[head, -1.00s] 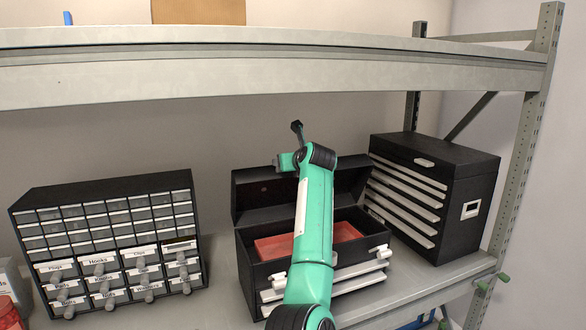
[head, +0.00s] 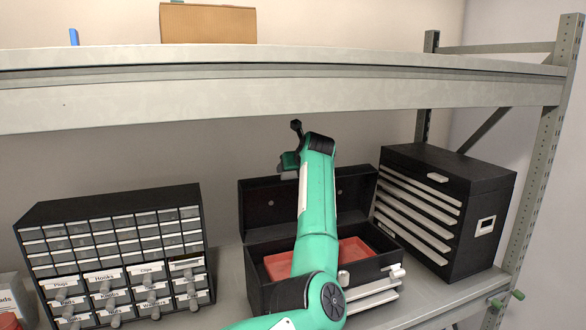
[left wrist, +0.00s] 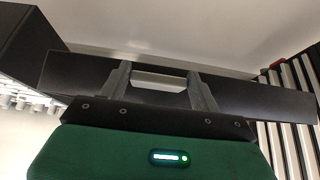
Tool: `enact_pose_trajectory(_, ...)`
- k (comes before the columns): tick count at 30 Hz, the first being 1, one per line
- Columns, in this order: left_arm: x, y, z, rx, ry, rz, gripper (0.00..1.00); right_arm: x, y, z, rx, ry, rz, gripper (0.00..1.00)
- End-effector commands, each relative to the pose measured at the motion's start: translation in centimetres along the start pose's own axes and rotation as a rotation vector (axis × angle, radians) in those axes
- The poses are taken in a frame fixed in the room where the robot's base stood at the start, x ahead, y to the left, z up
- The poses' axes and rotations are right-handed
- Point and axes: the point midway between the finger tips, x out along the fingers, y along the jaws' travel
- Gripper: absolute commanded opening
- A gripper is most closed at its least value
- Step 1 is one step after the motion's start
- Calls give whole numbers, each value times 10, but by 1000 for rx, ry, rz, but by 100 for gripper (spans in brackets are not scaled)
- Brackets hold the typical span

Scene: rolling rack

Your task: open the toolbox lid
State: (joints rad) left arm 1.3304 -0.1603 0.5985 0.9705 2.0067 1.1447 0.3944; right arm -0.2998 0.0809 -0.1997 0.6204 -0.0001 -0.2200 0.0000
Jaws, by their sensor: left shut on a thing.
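The black toolbox (head: 253,263) stands on the shelf with its lid (head: 353,190) raised, standing up at the back. A red tray (head: 352,252) shows inside the open box. My left arm reaches across the front of the box and lid, and its wrist is up at the lid's top edge. My left gripper (left wrist: 159,71) has its two fingers on either side of the light lid handle (left wrist: 158,81) and is shut on it. My right gripper is not in view.
A black small-parts drawer cabinet (head: 110,212) stands left of the toolbox. A black chest with light drawer handles (head: 490,200) stands close at the right. The upper shelf beam (head: 200,110) runs above, with a cardboard box (head: 208,24) on top.

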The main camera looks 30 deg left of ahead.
Motion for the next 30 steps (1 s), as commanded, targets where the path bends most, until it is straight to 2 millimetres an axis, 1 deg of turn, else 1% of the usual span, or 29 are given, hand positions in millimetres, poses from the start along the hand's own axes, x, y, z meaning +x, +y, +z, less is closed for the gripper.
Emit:
enact_pose_trajectory(1, -4, 0, 8, -5, -16, -3, 69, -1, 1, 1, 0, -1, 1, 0)
enact_pose_trajectory(3, -4, 0, 7, -4, -14, -3, 83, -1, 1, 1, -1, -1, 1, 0)
enact_pose_trajectory(4, -4, 0, 6, -4, -13, -2, 85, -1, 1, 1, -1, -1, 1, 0)
enact_pose_trajectory(11, -2, 0, 3, -2, -7, -1, 85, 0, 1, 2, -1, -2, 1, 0)
enact_pose_trajectory(14, -4, -1, 1, -2, -6, -2, 85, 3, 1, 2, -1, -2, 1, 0)
enact_pose_trajectory(17, -13, -1, 0, -3, -8, -4, 85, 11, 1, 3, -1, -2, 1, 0)
enact_pose_trajectory(24, -49, -2, -1, -4, -10, -5, 85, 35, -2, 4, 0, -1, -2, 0)
enact_pose_trajectory(27, -64, -2, 0, -4, -11, -5, 85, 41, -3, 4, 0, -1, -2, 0)
enact_pose_trajectory(30, -73, -1, 1, -4, -11, -3, 85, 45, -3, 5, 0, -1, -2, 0)
